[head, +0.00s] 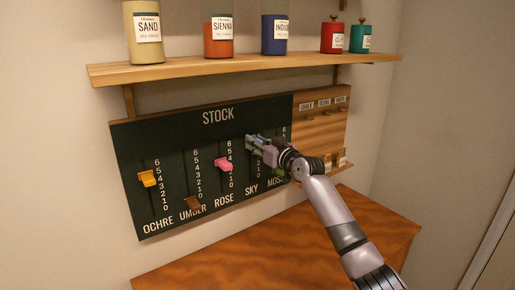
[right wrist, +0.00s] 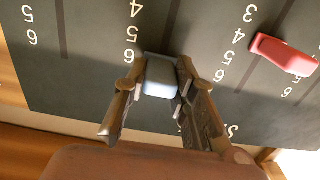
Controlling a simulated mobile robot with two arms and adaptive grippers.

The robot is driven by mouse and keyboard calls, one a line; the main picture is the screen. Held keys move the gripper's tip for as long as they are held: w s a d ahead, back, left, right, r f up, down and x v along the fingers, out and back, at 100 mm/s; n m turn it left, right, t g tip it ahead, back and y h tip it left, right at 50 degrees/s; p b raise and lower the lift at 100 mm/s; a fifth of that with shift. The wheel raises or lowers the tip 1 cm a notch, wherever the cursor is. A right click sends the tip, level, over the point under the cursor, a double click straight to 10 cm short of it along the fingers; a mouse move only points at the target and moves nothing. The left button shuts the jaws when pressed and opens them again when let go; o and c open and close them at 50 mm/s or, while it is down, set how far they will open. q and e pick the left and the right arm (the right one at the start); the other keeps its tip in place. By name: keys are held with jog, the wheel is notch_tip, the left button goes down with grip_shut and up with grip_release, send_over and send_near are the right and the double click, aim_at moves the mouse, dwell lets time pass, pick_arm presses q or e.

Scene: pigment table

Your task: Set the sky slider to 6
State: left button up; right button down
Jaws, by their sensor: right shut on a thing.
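The sky slider's pale blue knob (right wrist: 160,77) sits near the top of its slot on the dark STOCK board (head: 125,150). In the right wrist view its base looks about level with the 6. My right gripper (head: 254,144) is shut on this knob, with a finger on either side of it in the right wrist view (right wrist: 160,92). In the head view the fingers mostly hide the knob and the upper sky numbers. My left gripper is not in view.
The pink rose knob (head: 223,164) is the neighbour on the left. The ochre (head: 148,179) and umber (head: 193,203) knobs are farther left. A green moss knob (head: 279,173) is close by my wrist. A shelf (head: 180,69) with jars overhangs the board.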

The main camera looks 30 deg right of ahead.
jog(key=shift+r, duration=0.4)
jog(key=c, duration=1.8)
grip_release()
jog(key=o, duration=0.5)
jog(key=shift+f, duration=0.1)
jog(key=shift+c, duration=0.2)
jog(key=shift+f, duration=0.1)
jog(key=s, duration=0.4)
jog(key=s+d, duration=0.1)
jog(key=s, duration=0.7)
jog(key=shift+d, duration=0.35)
